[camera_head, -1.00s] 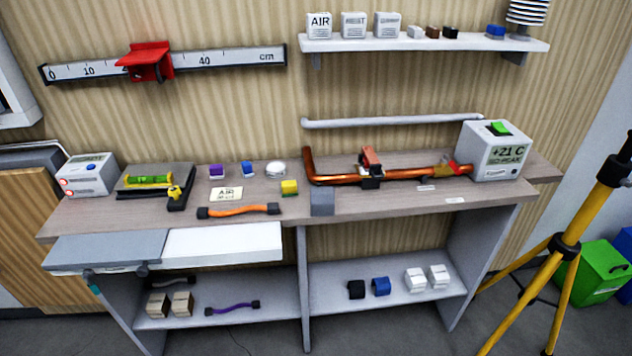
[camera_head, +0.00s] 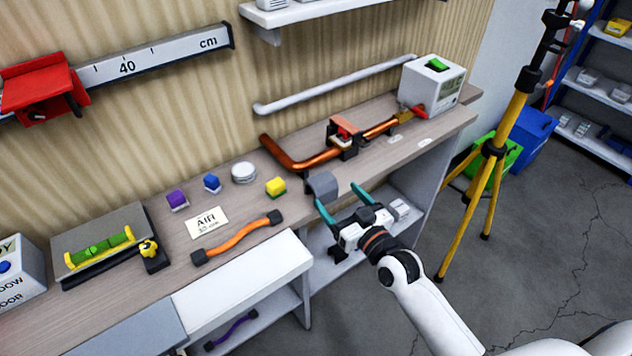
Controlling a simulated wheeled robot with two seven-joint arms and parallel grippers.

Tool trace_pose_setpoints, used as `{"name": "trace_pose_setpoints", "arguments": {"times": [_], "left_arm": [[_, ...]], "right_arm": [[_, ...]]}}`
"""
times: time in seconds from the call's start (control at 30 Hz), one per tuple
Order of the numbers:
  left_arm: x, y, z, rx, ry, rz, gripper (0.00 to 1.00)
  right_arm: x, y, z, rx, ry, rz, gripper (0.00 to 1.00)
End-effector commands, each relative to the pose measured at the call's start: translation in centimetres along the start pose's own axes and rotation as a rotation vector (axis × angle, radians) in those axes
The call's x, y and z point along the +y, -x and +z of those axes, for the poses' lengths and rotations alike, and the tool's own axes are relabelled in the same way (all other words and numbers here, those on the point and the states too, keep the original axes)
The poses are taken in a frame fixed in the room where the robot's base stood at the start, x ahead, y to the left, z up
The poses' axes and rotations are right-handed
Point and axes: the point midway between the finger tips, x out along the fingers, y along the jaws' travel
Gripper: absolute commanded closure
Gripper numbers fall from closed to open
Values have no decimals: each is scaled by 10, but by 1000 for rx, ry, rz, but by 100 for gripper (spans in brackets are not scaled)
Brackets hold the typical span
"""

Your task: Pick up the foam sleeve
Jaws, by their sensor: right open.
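The foam sleeve appears to be the small grey piece with a rounded top (camera_head: 321,184), standing at the front edge of the bench. My right gripper (camera_head: 336,196) is open, with its teal fingers pointing at the sleeve from the front right. One finger is just in front of the sleeve and the other is to its right. I cannot tell whether either finger touches it. My left gripper is not in view.
The bent copper pipe (camera_head: 310,163) with a clamp (camera_head: 343,137) lies behind the sleeve. A yellow tripod (camera_head: 497,160) stands at the right.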

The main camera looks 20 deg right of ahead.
Motion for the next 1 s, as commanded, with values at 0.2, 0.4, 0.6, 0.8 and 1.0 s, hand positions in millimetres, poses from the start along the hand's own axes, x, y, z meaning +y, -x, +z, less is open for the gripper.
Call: {"name": "trace_pose_setpoints", "arguments": {"times": [0.2,0.4,0.6,0.8,1.0], "left_arm": [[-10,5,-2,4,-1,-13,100],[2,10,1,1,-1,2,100],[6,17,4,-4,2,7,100],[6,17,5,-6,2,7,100],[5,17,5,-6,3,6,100]], "right_arm": [[0,-34,1,1,-1,-1,20],[2,-48,4,1,-1,0,20],[5,-78,7,2,0,-1,20],[5,-91,6,3,0,0,20],[5,-91,6,3,0,-1,23]]}}
